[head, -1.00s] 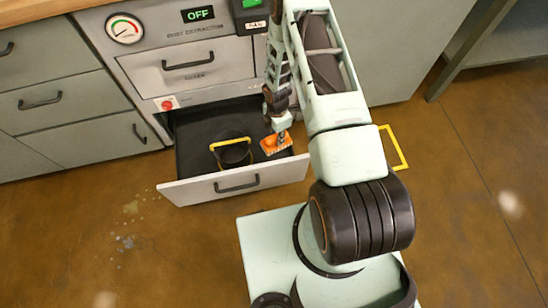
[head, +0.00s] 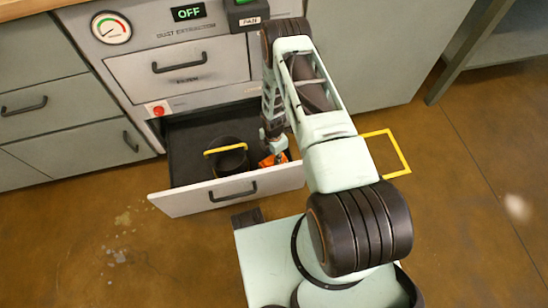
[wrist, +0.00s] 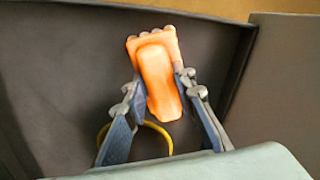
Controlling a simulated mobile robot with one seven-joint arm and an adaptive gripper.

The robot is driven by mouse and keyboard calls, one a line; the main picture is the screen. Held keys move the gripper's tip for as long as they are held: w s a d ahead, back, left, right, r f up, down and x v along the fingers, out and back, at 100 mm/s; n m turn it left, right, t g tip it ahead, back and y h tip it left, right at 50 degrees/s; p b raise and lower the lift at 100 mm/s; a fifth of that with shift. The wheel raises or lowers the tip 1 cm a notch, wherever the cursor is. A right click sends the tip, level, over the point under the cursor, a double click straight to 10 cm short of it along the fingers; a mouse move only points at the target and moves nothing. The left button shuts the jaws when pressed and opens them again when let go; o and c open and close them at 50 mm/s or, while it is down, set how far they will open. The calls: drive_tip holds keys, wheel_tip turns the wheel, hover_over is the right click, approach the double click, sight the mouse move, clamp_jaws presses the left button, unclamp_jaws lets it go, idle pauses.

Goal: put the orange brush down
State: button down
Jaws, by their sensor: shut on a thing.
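The orange brush (head: 268,160) is in the open bottom drawer (head: 215,197), near its right side. In the wrist view the brush (wrist: 158,72) lies between my two fingers, with its scalloped end pointing away from them. My gripper (wrist: 158,92) is shut on the brush. In the head view my gripper (head: 279,152) reaches down into the drawer and covers part of the brush. I cannot tell whether the brush touches the drawer floor.
A dark bucket with a yellow handle (head: 226,149) stands in the drawer, left of the brush. The dust extractor cabinet (head: 180,65) rises behind the drawer. A yellow frame (head: 404,155) shows on the floor at right. The drawer floor left of the bucket is clear.

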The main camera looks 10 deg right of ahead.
drive_tip(key=shift+w+r, duration=0.1)
drive_tip(key=c, duration=1.6)
unclamp_jaws()
wheel_tip(320, 180, up, 12)
drive_tip(key=p, duration=0.4)
